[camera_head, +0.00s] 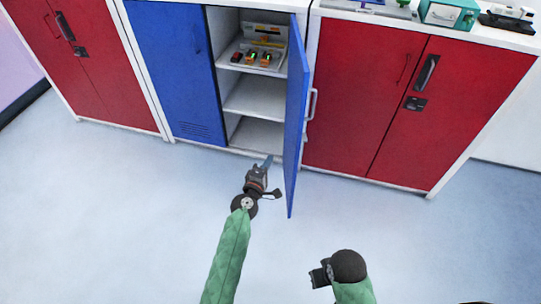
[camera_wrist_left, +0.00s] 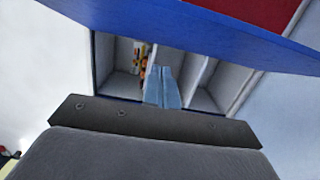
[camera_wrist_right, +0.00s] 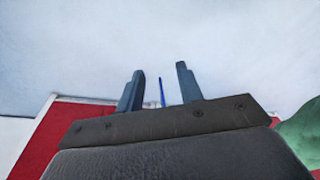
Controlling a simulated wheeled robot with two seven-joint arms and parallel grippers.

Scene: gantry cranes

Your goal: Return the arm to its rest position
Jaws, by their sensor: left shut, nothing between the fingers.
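My left gripper (camera_head: 268,162) is stretched forward in front of the open blue cabinet (camera_head: 180,75), just left of its open door (camera_head: 294,125). In the left wrist view its blue-grey fingers (camera_wrist_left: 162,85) are together with nothing between them. The cabinet's shelves show beyond them. My right gripper (camera_head: 318,274) is low at the right of the head view, near my body and away from the cabinets. In the right wrist view its two fingers (camera_wrist_right: 160,88) stand wide apart, with nothing between them.
The blue door stands out into the room close to my left arm. Small orange and red items (camera_head: 265,58) sit on the cabinet's upper shelf. Red cabinets (camera_head: 370,100) stand at right and left (camera_head: 85,70). The floor (camera_head: 120,210) in front is clear.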

